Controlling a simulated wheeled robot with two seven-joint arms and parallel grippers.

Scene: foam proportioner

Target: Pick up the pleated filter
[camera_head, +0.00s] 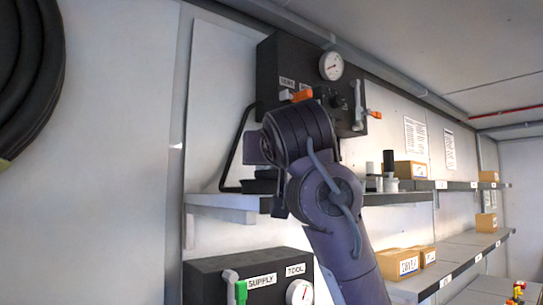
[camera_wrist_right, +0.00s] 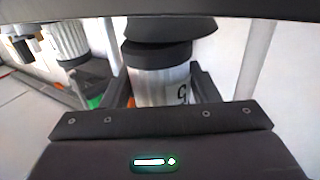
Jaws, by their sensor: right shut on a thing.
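A pleated filter (camera_wrist_right: 160,86), pale and ribbed with a dark cap and a dark letter on its side, stands between the fingers of my right gripper (camera_wrist_right: 163,88) in the right wrist view. The gripper is shut on it. The filter's lower end is hidden by the gripper body. A second pale ribbed cylinder (camera_wrist_right: 68,40) shows at the upper left of that view. In the head view my right arm crosses the middle, and its gripper and the held filter cannot be made out. My left gripper is in neither view.
A black panel with a gauge (camera_head: 331,66) and orange handles is behind my arm, above a shelf (camera_head: 400,197) holding small cylinders and a cardboard box (camera_head: 410,170). A lower unit labelled SUPPLY and TOOL (camera_head: 215,270) stands below. A black hose coil (camera_head: 30,75) hangs at left.

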